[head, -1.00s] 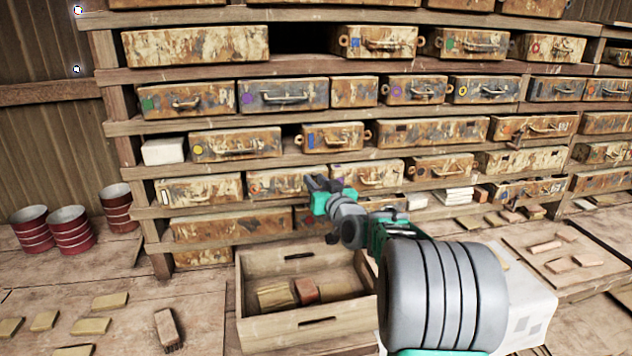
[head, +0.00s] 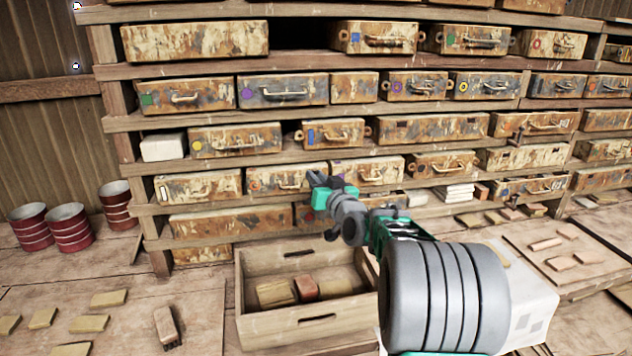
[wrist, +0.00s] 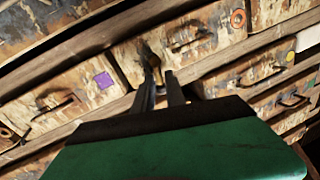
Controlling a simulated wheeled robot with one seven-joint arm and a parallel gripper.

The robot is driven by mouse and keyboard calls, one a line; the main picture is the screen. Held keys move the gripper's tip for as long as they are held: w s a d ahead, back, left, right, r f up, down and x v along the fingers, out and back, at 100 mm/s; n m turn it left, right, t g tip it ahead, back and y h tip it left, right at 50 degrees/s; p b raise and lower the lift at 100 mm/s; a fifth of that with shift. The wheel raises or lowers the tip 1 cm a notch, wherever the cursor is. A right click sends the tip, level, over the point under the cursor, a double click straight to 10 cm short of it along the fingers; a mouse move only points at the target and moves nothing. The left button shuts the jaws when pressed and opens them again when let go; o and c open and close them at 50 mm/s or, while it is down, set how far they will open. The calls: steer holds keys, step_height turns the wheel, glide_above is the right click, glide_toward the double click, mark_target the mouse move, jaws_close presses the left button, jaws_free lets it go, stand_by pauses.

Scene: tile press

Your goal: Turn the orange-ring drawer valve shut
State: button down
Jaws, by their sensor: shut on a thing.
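The orange ring (wrist: 238,18) marks one end of a rusty, paint-worn drawer (wrist: 213,30) with a bar handle (wrist: 190,40). In the head view this looks like the drawer (head: 275,180) just left of my gripper (head: 316,179). A small dark brass-coloured valve (wrist: 150,56) stands out at the drawer's other end. In the wrist view my gripper's two dark fingers (wrist: 159,79) reach up to the valve and are shut on it. In the head view the gripper hides the valve. How far the valve is turned cannot be told.
Other handled drawers fill the shelves around. An open wooden crate (head: 310,328) with several blocks stands on the floor below my arm. Red drums (head: 69,230) stand at the left.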

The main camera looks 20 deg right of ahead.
steer(key=f+m+h+b, duration=0.1)
steer(key=m+b, duration=0.2)
steer(key=m, duration=0.3)
steer(key=d+f+m+t+h+b, duration=0.1)
steer(key=m+b, duration=0.3)
steer(key=m, duration=0.2)
steer(key=d+f+m+h+b, duration=0.1)
steer(key=m+b, duration=0.2)
steer(key=m, duration=0.3)
steer(key=shift+s+d+f+t+h, duration=0.1)
steer(key=shift+s+f+t+h, duration=0.1)
steer(key=shift+s+t+h, duration=0.1)
steer(key=c, duration=1.5)
jaws_free()
steer(key=shift+c, duration=0.2)
steer(key=shift+b, duration=0.3)
steer(key=b+v, duration=0.1)
steer(key=v, duration=0.6)
steer(key=shift+s+f, duration=0.15)
steer(key=shift+s, duration=0.2)
